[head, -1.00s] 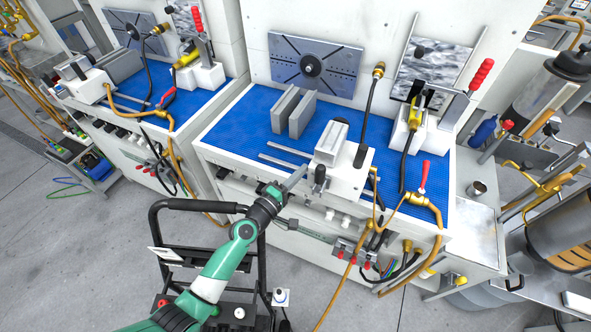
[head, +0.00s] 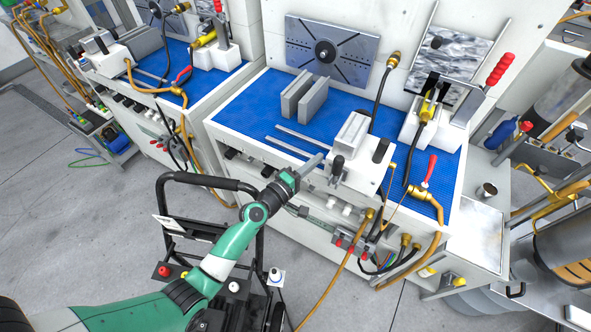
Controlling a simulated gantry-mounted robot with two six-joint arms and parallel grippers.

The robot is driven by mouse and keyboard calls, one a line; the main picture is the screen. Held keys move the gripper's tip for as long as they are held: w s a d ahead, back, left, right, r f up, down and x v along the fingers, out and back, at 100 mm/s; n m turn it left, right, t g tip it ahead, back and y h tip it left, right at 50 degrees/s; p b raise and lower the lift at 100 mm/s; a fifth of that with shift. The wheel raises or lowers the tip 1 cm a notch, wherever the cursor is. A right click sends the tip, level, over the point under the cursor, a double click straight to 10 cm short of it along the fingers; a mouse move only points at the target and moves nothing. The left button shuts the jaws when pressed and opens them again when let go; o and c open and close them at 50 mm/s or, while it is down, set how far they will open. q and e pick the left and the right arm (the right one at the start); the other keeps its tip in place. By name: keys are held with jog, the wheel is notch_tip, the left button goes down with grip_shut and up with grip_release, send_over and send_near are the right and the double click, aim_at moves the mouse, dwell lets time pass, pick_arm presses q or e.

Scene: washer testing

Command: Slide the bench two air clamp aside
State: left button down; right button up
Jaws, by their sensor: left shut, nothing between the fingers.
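The air clamp (head: 357,158) is a white block with a grey top and dark knobs. It sits on the front part of the blue-matted bench (head: 237,120), at the right end of two grey rails (head: 292,134). My left gripper (head: 314,163) reaches in from the lower left. Its fingers are shut and empty, with their tips at the clamp's left side. I cannot tell for sure whether they touch it. My right gripper is not in view.
Two grey upright plates (head: 303,98) stand behind the rails. A red-handled brass valve (head: 427,188) and hoses lie right of the clamp. A black-framed cart (head: 205,182) stands before the bench. A similar bench is at left.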

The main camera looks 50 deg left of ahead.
pick_arm(q)
jog(key=s+a, duration=0.1)
jog(key=s, duration=1)
jog(key=shift+a+p, duration=0.3)
jog(key=shift+a, duration=0.1)
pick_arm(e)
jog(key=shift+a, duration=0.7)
